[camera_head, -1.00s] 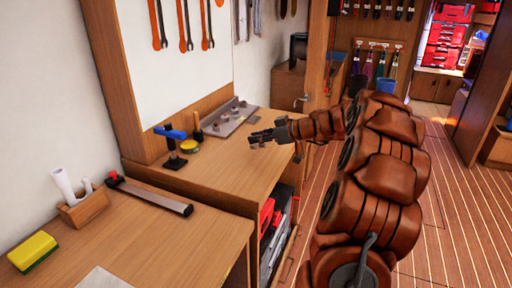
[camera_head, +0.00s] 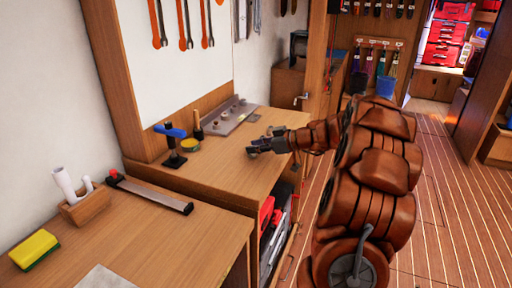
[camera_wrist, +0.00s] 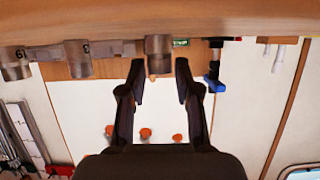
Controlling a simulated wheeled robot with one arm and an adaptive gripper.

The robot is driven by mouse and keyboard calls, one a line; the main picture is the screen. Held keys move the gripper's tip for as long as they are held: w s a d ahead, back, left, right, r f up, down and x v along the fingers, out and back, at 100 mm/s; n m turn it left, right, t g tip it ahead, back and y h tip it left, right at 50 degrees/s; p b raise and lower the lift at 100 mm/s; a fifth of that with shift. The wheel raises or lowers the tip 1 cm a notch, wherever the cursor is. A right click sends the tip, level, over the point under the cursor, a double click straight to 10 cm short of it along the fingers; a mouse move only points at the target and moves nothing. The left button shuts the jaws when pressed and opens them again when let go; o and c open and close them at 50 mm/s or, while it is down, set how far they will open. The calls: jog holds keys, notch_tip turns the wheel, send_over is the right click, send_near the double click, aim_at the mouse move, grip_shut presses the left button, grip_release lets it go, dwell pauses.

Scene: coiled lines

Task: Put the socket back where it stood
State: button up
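A grey metal tray (camera_head: 240,118) with several small sockets lies at the back of the bench. My gripper (camera_head: 262,141) is low over the bench in front of this tray, its fingers spread. In the wrist view, which is upside down, my gripper (camera_wrist: 160,80) is open. One grey socket (camera_wrist: 158,46) shows between and beyond the fingertips, with small gaps on both sides. Two more sockets, one marked 19 (camera_wrist: 15,64) and one marked 13 (camera_wrist: 77,60), stand to its left. I cannot tell which socket the task means, or exactly what the one between the fingers rests on.
A blue-topped clamp (camera_head: 172,145), a yellow tin (camera_head: 189,145) and an upright handle (camera_head: 197,122) stand left of the tray. Wrenches (camera_head: 185,25) hang on the white board behind. The bench front (camera_head: 225,175) is clear.

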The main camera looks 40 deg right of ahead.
jog(key=shift+o, duration=0.4)
jog(key=shift+r, duration=0.1)
jog(key=b+v, duration=0.1)
jog(key=v, duration=1.1)
jog(key=shift+b, duration=0.3)
